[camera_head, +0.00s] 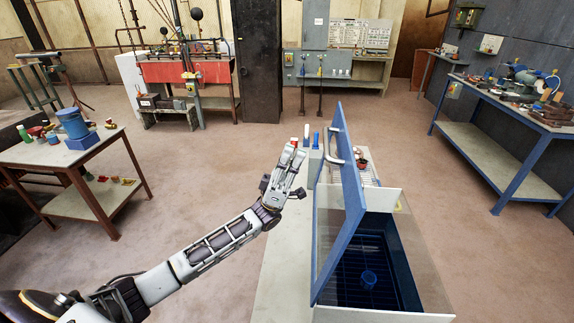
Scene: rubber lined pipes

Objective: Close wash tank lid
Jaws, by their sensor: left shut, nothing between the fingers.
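The wash tank (418,262) stands at the lower right, with a dark blue inside and a round blue fitting at its bottom. Its blue-framed lid (343,215) stands open, raised nearly upright along the tank's left side. A pale handle shows at the lid's far end. My left gripper (293,152) is shut and empty, to the left of the lid near its far upper part. It looks close to the lid, but I cannot tell whether they touch. My right gripper is not in view.
A pale bench top (283,268) lies left of the tank, with small bottles at its far end. A table with a blue container (72,124) stands at the left. A blue-legged workbench (505,103) stands at the right. Open floor lies between.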

